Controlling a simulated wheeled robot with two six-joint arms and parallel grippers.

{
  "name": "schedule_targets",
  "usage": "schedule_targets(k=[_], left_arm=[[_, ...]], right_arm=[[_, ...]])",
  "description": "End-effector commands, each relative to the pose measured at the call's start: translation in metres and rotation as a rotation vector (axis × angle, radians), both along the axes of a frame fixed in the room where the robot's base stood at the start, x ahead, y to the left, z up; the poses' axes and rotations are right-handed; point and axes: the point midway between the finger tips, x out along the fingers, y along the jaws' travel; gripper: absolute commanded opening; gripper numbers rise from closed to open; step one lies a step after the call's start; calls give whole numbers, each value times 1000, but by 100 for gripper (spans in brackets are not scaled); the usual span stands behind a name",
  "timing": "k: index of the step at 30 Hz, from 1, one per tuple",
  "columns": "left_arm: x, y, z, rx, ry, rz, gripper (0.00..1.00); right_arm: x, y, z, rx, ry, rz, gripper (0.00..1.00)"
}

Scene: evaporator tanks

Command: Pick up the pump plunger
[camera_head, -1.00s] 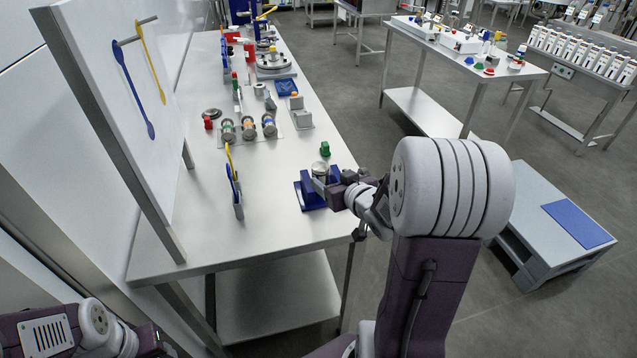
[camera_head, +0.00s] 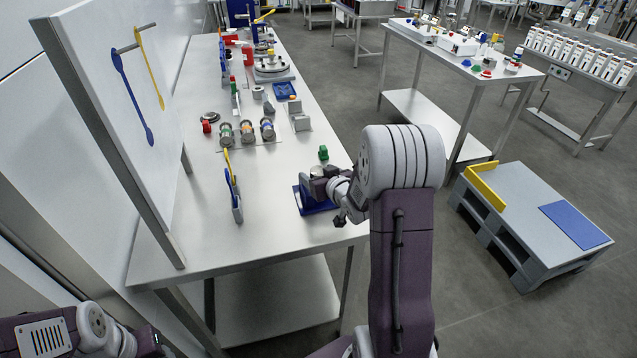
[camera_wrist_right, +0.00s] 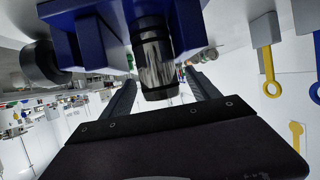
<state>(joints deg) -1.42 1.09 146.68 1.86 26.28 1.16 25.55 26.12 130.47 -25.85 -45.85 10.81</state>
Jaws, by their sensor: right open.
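A shiny dark metal cylinder, which I take to be the pump plunger (camera_wrist_right: 157,65), shows in the right wrist view below a blue holder (camera_wrist_right: 95,35); that view looks upside down. In the head view the plunger's pale top (camera_head: 317,170) shows above the blue holder (camera_head: 312,207) at the table's right edge, partly hidden by my right gripper (camera_head: 322,184). In the wrist view my right gripper (camera_wrist_right: 160,88) is open, with one finger on each side of the cylinder. I cannot tell whether they touch. Of my left arm only links show at lower left.
A small green part (camera_head: 323,153) stands just behind the holder. A blue and yellow piece (camera_head: 234,190) stands upright to the left. Several metal cylinders (camera_head: 247,131) stand farther back. The table (camera_head: 265,235) is clear in front. A low grey platform (camera_head: 530,215) stands right.

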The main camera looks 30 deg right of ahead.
Motion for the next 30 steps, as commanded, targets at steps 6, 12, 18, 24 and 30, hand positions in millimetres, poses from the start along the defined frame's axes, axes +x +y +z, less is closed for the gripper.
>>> schedule_targets(k=[6, 12, 18, 24, 30], left_arm=[[0, 0, 0, 0, 0, 0, 50], [0, 0, 0, 0, 0, 0, 50], [0, 0, 0, 0, 0, 0, 50], [0, 0, 3, 0, 0, 0, 50], [0, 0, 14, 0, 0, 0, 50]], right_arm=[[0, 0, 0, 0, 0, 0, 48], [0, 0, 0, 0, 0, 0, 0], [0, 0, 1, -1, -3, 0, 0], [0, 0, 11, -1, -5, 1, 0], [1, 0, 52, -4, -10, 2, 0]])
